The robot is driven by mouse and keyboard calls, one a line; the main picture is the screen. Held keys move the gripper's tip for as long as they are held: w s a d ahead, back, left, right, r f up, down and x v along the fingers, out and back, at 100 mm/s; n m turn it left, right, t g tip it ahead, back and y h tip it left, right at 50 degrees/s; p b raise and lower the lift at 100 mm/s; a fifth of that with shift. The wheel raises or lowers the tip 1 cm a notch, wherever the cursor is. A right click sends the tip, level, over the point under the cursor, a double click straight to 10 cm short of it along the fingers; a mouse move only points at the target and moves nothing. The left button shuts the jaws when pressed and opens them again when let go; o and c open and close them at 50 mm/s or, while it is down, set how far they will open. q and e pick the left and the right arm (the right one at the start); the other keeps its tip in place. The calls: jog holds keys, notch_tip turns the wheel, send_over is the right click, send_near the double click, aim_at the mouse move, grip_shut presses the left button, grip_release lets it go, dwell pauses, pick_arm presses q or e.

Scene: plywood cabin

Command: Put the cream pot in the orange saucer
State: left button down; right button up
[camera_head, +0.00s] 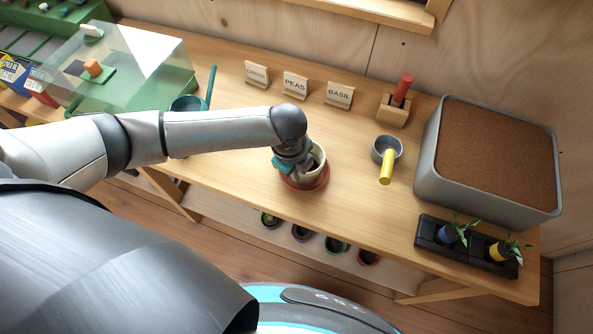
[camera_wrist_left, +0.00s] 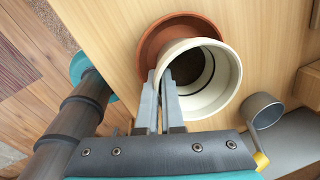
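The cream pot (camera_head: 319,164) is upright over the orange saucer (camera_head: 305,186) on the wooden table. In the left wrist view the pot (camera_wrist_left: 229,90) covers much of the saucer (camera_wrist_left: 150,45), whose rim shows at the upper left. I cannot tell whether the pot's base touches the saucer. My left gripper (camera_head: 296,167) is at the pot's left side. In the left wrist view its fingers (camera_wrist_left: 160,82) are close together with the pot's rim between them, one inside and one outside. My right gripper is not in view.
A grey scoop with a yellow handle (camera_head: 387,168) lies to the right. Beyond it are a grey soil bin (camera_head: 430,160) and a black seedling tray (camera_head: 430,235). Name signs (camera_head: 295,86) and a wooden block with a red tool (camera_head: 394,109) stand behind. A glass-lidded box (camera_head: 125,75) stands left.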

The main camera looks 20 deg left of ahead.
pick_arm(q)
jog(key=shift+f, duration=0.15)
jog(key=c, duration=1.5)
grip_release()
jog(key=o, duration=0.4)
jog(key=shift+o, duration=0.2)
notch_tip(320, 180, up, 12)
jog(key=s+p, duration=0.1)
jog(key=p, duration=0.1)
jog(key=shift+s+a, duration=0.25)
